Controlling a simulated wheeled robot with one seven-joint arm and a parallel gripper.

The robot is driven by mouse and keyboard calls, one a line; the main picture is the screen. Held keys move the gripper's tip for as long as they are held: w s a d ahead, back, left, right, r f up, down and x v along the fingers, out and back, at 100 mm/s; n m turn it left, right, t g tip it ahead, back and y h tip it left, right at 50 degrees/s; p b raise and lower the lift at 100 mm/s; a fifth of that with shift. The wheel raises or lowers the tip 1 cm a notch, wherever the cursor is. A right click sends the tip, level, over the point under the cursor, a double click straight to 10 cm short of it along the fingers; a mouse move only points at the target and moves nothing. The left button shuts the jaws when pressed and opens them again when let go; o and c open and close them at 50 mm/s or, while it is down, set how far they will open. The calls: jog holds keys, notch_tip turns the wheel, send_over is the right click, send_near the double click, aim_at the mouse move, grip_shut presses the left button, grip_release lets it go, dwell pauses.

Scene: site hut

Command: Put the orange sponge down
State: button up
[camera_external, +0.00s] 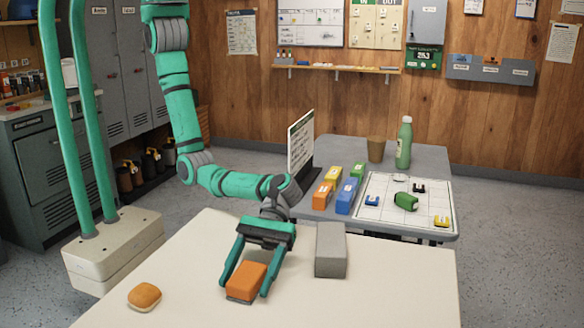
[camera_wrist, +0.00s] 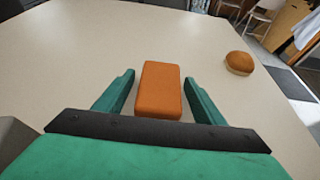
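The orange sponge (camera_external: 246,279) is a block with a darker underside layer, resting flat on the pale table (camera_external: 390,295). In the wrist view the sponge (camera_wrist: 160,90) lies between the two teal fingers. My gripper (camera_external: 246,288) points down around the sponge, with one finger on each side. In the wrist view my gripper (camera_wrist: 159,76) shows a narrow strip of table between each finger and the sponge, so it looks open and not clamped.
A round orange-brown bun-like object (camera_external: 144,296) lies at the table's left; it also shows in the wrist view (camera_wrist: 240,62). A grey block (camera_external: 331,250) stands close right of my gripper. Behind is a grey table (camera_external: 435,165) with coloured boxes and a green bottle (camera_external: 404,145). The pale table's front right is clear.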

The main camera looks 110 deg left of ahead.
jog(key=shift+r, duration=0.15)
jog(key=v, duration=1.2)
dwell(0.3)
